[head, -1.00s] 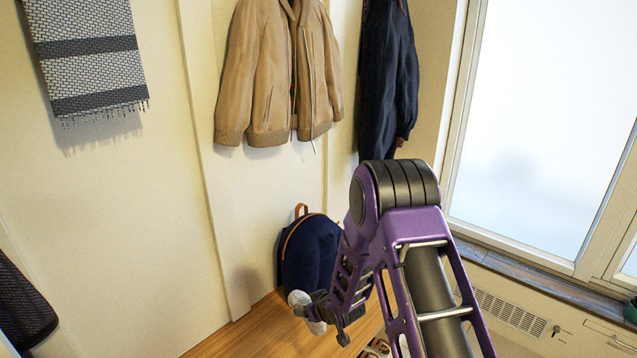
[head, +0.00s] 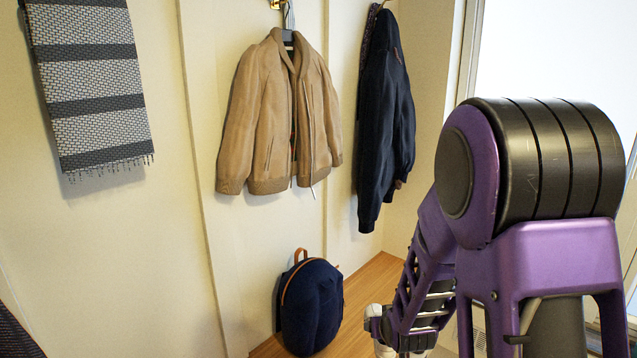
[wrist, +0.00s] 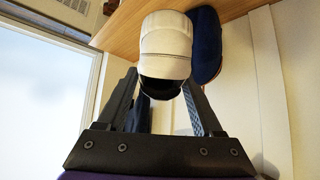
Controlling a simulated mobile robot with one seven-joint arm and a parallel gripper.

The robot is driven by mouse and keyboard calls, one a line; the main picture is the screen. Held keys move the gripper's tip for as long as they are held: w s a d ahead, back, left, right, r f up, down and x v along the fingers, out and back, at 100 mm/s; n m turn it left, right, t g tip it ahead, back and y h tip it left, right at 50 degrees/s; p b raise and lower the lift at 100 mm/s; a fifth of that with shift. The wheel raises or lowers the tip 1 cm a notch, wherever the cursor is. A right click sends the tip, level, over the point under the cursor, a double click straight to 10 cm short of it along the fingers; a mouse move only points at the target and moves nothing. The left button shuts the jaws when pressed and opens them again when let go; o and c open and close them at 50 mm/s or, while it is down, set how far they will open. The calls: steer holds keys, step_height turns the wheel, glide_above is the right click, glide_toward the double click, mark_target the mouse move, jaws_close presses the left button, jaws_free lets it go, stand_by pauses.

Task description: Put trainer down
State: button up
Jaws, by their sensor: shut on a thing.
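The white trainer (wrist: 166,45) is between the two black fingers of my gripper (wrist: 161,84) in the wrist view, with its dark opening facing the palm. My gripper is shut on it. In the head view, only a small white part of the trainer (head: 378,311) shows at the lower centre-right, beside my arm. It is near the wooden bench top (head: 372,276), to the right of the backpack. I cannot tell whether the trainer touches the wood. My arm hides much of the trainer and the gripper in the head view.
A dark blue backpack (head: 312,310) stands on the wood against the wall; it also shows behind the trainer in the wrist view (wrist: 207,45). A tan jacket (head: 270,120), a dark jacket (head: 385,120) and a striped scarf (head: 95,90) hang above. A window (head: 560,50) is at right.

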mark_target(382, 350)
steer(key=s, duration=0.1)
steer(key=s+r, duration=0.1)
steer(key=s, duration=0.1)
steer(key=shift+r, duration=0.2)
